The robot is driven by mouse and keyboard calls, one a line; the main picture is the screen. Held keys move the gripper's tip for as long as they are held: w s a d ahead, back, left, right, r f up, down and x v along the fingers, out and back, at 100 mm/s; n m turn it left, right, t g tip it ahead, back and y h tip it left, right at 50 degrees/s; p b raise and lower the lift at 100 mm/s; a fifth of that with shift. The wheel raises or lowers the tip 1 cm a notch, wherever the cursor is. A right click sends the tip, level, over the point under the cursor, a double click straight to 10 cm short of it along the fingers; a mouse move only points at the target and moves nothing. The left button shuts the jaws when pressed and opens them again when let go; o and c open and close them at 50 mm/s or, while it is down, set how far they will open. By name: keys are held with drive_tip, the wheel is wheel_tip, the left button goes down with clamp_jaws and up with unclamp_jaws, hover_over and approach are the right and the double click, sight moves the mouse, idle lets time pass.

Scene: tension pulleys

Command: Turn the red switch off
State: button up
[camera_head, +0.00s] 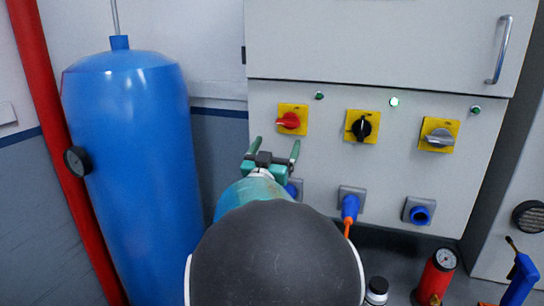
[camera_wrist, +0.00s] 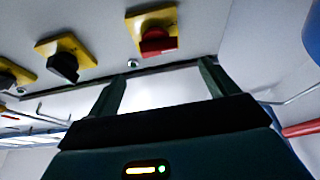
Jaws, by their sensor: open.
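The red switch (camera_head: 290,120) is a red knob on a yellow square plate at the left of the panel's row of switches. In the wrist view the red switch (camera_wrist: 158,40) is at the upper middle, ahead of the fingertips. My gripper (camera_head: 275,149) is open and empty, just below and left of the red switch in the head view. In the wrist view my gripper (camera_wrist: 168,68) shows two green fingers spread apart, with a gap between them and the knob. No contact with the switch shows.
A black switch (camera_head: 362,128) and a grey switch (camera_head: 440,136) sit to the right on yellow plates. Blue sockets (camera_head: 420,212) line the panel below. A blue tank (camera_head: 132,170) and red pipe (camera_head: 62,130) stand left. A red bottle with a gauge (camera_head: 437,276) stands lower right.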

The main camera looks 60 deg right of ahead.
drive_tip(key=shift+v, duration=1.8)
drive_tip(key=w+a+f+n+t+y, duration=0.2)
drive_tip(key=w+a+n+t+y, duration=0.25)
drive_tip(key=w+a+y, duration=0.35)
drive_tip(key=w+a+f+n+t+y, duration=0.2)
drive_tip(key=w+a+n+t+y, duration=0.25)
drive_tip(key=w+a, duration=0.4)
drive_tip(key=s+a+f+n+y, duration=0.1)
drive_tip(key=a+f+n+y, duration=0.15)
drive_tip(key=a, duration=0.55)
drive_tip(key=s+a+f+n+y, duration=0.15)
drive_tip(key=a+y, duration=0.25)
drive_tip(key=a, duration=0.4)
drive_tip(key=s+a+f+n+g+y, duration=0.1)
drive_tip(key=s+a+f+g, duration=0.2)
drive_tip(key=s+a, duration=0.3)
drive_tip(key=s+a+f+n+g+y, duration=0.2)
drive_tip(key=s+a+f+g, duration=0.2)
drive_tip(key=s+a, duration=0.3)
